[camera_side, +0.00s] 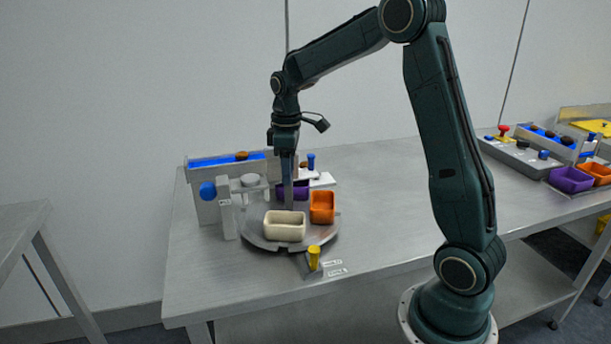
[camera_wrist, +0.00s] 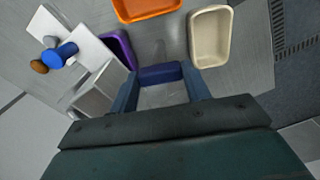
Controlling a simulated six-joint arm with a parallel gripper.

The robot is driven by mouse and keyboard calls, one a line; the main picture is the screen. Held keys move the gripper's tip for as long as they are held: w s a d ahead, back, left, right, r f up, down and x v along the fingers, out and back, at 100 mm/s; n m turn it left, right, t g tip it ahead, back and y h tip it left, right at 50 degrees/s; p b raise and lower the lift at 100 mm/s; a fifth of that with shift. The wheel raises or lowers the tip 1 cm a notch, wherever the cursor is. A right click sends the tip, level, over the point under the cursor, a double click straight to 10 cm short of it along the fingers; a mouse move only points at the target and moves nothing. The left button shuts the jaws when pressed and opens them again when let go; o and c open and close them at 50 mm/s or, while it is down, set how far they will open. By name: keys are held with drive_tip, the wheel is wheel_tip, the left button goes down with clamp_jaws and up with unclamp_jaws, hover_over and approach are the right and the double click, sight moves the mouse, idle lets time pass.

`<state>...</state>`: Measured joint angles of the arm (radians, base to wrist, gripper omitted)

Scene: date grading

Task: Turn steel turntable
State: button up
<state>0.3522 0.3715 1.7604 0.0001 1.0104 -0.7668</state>
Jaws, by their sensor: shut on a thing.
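The round steel turntable (camera_side: 258,240) lies flat on the bench. It carries a cream bin (camera_side: 284,229) at the front, an orange bin (camera_side: 322,207) at the right and a purple bin (camera_side: 298,194) behind. My gripper (camera_side: 288,206) points straight down among the bins, near the turntable's middle. In the wrist view its two fingers stand on either side of a dark blue grip (camera_wrist: 160,74) and are shut on it. How the grip joins the turntable is hidden. The cream bin (camera_wrist: 210,38), orange bin (camera_wrist: 147,8) and purple bin (camera_wrist: 118,48) also show there, close around the fingers.
A blue-topped conveyor (camera_side: 205,161) with a brown date (camera_side: 241,156) stands behind the turntable. A grey post with a blue knob (camera_side: 208,190) is close on the left. A yellow peg (camera_side: 314,257) stands at the front rim. The bench front is clear; another station sits far right.

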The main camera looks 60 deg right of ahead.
drive_tip(key=shift+r+n, duration=0.1)
drive_tip(key=shift+n, duration=2)
drive_tip(key=o, duration=1.4)
wheel_tip(320, 180, up, 14)
drive_tip(key=shift+f, duration=0.1)
